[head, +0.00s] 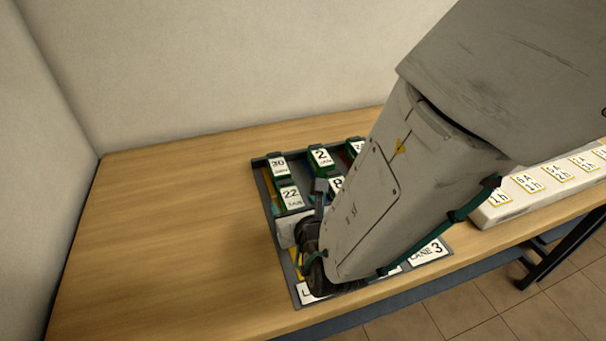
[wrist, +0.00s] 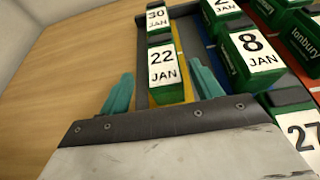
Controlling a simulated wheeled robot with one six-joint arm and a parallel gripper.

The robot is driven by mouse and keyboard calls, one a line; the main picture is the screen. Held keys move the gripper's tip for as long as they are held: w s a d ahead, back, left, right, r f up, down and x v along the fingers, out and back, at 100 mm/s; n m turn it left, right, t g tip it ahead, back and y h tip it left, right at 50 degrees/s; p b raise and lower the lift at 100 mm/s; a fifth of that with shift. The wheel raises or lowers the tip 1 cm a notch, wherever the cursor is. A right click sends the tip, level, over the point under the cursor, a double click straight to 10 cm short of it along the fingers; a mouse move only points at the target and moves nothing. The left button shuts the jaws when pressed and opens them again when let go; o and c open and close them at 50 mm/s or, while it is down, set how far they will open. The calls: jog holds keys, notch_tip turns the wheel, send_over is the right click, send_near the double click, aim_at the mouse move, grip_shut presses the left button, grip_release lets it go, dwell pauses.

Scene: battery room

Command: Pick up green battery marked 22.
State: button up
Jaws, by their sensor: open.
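The green battery marked 22 JAN (head: 291,197) stands in the left lane of a dark tray (head: 265,190), in front of the battery marked 30 (head: 279,166). In the wrist view the 22 battery (wrist: 165,70) is upright, its white label facing up, just beyond my gripper. My gripper (wrist: 160,92) is open, with one teal finger to the left of the 22 battery and the other to its right. I cannot tell whether either finger touches it. In the head view my arm hides much of the tray and most of the gripper.
Batteries marked 2 (head: 320,157) and 8 (wrist: 251,50) stand in the lane to the right, close to my right finger. A battery marked 27 (wrist: 303,130) is nearer. The table's left side (head: 170,220) is clear.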

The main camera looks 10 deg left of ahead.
aim_at(293, 200)
jog(key=x, duration=0.5)
jog(key=shift+w+d+f, duration=0.1)
jog(key=shift+w+f, duration=0.05)
jog(key=shift+w, duration=0.05)
jog(key=shift+c, duration=0.4)
grip_shut()
